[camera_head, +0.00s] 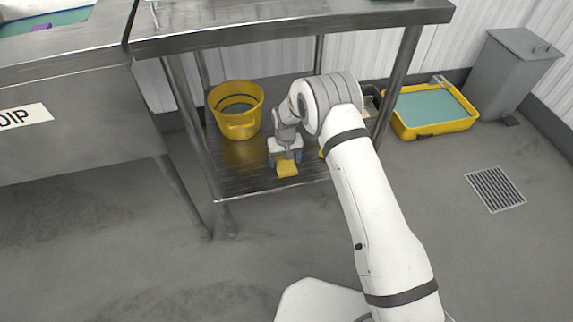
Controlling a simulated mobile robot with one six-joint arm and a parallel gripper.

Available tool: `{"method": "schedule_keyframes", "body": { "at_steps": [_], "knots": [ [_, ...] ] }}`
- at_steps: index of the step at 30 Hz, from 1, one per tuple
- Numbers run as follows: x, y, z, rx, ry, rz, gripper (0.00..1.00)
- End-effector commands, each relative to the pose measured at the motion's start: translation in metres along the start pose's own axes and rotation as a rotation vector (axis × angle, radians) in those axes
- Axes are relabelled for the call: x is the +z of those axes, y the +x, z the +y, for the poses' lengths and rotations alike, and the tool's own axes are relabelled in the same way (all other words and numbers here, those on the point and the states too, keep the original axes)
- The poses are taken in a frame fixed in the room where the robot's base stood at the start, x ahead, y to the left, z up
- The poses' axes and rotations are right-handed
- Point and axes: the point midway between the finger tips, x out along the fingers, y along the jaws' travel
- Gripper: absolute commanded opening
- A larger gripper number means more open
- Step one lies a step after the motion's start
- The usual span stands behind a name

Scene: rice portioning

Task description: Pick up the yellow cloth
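The yellow cloth (287,169) shows as a small yellow patch on the dark lower shelf of the steel table. My gripper (285,161) points down under the table, right over this patch, with a grey finger to each side of it. From this distance I cannot tell whether the fingers touch the cloth or are closed on it. My wrist and arm hide part of the shelf behind and to the right. Another bit of yellow (321,154) shows beside my arm, mostly hidden.
A yellow bucket (238,124) stands on the shelf (240,185), left of my gripper. The steel tabletop (290,25) is overhead, with legs at the corners. A yellow tray (437,130) of greenish liquid, a grey bin (510,75) and a floor drain (495,189) are on the right.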

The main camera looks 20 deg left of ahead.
Motion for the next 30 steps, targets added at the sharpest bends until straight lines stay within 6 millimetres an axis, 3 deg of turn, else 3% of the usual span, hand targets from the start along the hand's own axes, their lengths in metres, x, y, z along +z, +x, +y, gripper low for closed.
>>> {"method": "schedule_keyframes", "body": {
  "at_steps": [12, 20, 30],
  "knots": [
    [0.000, 0.000, -0.001, 0.000, -0.001, 0.000, 0.41],
    [0.000, -0.004, -0.001, 0.000, -0.001, 0.001, 0.41],
    [-0.001, -0.067, -0.001, -0.001, -0.002, 0.002, 0.41]
  ]
}}
